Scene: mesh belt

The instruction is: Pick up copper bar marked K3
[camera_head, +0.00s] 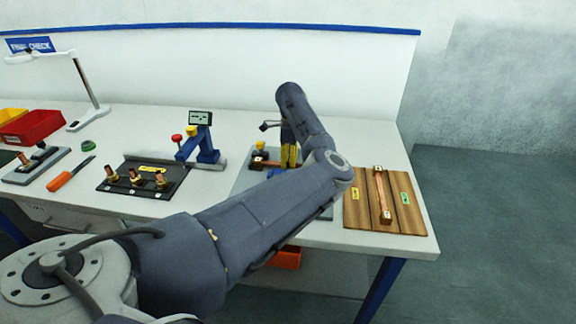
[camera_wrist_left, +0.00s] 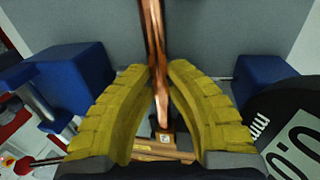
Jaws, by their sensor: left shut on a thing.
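My left gripper (camera_head: 289,153) has yellow fingers and is low over the grey plate near the table's front right; it also shows in the left wrist view (camera_wrist_left: 159,67). It is shut on a copper bar (camera_wrist_left: 161,102), which runs between the fingers. The bar's near end has a brown block with a small pale mark, too small to read. In the head view a piece of the copper bar (camera_head: 268,164) shows left of the fingers; my arm hides the rest. Another copper bar (camera_head: 380,190) lies on a wooden board (camera_head: 408,213) at right. I cannot read K3 on either. My right gripper is not in view.
A blue fixture with a display (camera_head: 200,118) stands left of the gripper. A black plate (camera_head: 118,184) with several copper fittings, an orange-handled tool (camera_head: 62,180), a red bin (camera_head: 32,127) and a lamp (camera_head: 88,84) are farther left. The table ends right of the wooden board.

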